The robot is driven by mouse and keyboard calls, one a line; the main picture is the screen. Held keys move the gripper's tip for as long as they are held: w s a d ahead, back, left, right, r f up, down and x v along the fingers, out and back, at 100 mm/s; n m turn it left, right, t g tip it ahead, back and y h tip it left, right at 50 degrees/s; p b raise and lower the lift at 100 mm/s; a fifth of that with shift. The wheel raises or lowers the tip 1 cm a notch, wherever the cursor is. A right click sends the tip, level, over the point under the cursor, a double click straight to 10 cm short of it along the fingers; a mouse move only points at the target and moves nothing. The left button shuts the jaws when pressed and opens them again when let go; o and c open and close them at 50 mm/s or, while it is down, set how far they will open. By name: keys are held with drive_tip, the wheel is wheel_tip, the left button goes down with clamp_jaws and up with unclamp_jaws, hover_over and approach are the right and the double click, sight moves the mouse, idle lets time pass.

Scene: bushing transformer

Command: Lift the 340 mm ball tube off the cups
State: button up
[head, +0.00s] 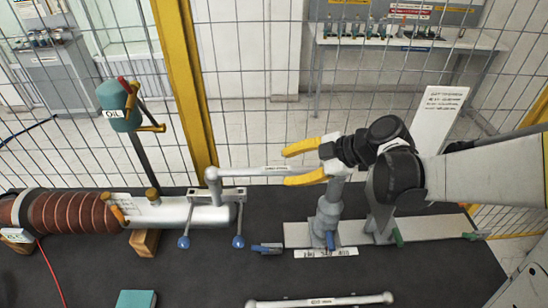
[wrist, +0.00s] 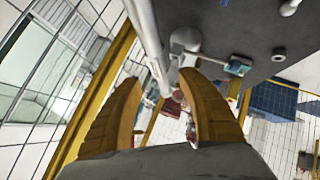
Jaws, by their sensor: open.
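A slim grey ball tube (head: 243,172) with a small label spans level between the cup (head: 212,174) on the left housing and the top of the upright grey post (head: 328,210). I cannot read the length on its label. My gripper (head: 287,166) is open, its two yellow fingers on either side of the tube near its right end. In the wrist view the tube (wrist: 147,35) runs down between the fingertips (wrist: 160,80), with gaps visible. The right-hand cup is largely hidden by my gripper.
Another labelled tube (head: 320,301) lies at the front of the dark table (head: 200,275). An oil can (head: 118,105) stands behind the ribbed brown bushing (head: 75,212). A yellow post (head: 187,80) and wire fence stand behind. A teal block (head: 136,299) is front left.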

sight(278, 171)
drive_tip(key=x, duration=0.6)
drive_tip(key=shift+w+f+b, duration=0.3)
drive_tip(key=shift+f+b, duration=0.05)
drive_tip(key=shift+b, duration=0.05)
drive_tip(key=shift+d, duration=0.1)
clamp_jaws()
